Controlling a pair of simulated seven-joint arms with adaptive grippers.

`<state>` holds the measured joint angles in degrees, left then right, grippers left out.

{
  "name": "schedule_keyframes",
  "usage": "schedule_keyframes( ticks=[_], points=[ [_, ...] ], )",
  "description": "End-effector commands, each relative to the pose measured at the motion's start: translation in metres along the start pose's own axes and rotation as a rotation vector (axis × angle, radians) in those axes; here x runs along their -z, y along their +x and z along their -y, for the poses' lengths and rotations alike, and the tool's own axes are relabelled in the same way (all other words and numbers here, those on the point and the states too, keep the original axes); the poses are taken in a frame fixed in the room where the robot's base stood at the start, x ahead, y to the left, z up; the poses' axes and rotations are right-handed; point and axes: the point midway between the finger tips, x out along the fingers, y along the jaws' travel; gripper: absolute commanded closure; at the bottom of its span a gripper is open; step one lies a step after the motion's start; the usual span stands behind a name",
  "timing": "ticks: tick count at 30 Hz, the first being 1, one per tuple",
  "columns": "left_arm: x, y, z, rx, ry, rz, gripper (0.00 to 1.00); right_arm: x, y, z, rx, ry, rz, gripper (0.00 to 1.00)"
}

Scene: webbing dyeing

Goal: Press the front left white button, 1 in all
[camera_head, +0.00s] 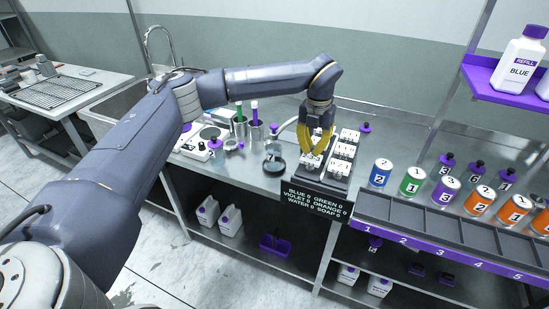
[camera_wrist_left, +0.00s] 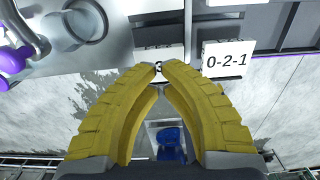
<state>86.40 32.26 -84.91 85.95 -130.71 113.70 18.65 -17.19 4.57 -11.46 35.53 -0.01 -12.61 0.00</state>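A dark panel with several white button blocks (camera_head: 344,151) stands on the steel bench. My left gripper (camera_head: 315,154) is over the front left part of this panel, pointing down. Its yellow fingers partly hide the front left white button. In the left wrist view, the fingertips (camera_wrist_left: 159,68) meet with nothing visible held between them. A white block (camera_wrist_left: 150,53) lies just behind the tips, and a white block marked 0-2-1 (camera_wrist_left: 227,58) is to the right. I cannot tell whether the tips touch a button. My right gripper is not in view.
A black counter sign (camera_head: 315,202) at the bench edge reads zero for every colour, water and soap. Numbered cans (camera_head: 411,181) and a purple-edged rack (camera_head: 440,235) stand to the right. A round dark dish (camera_head: 274,165) and cups with markers (camera_head: 254,130) are to the left.

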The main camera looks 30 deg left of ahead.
Motion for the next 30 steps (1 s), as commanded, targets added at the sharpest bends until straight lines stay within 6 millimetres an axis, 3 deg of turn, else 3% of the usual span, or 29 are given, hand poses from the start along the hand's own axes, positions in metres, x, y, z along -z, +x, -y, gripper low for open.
schedule_keyframes(
  ticks=[30],
  points=[
    [0.0,0.035,0.0,0.0,0.0,-0.001,1.0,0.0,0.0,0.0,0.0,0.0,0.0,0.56]
  ],
)
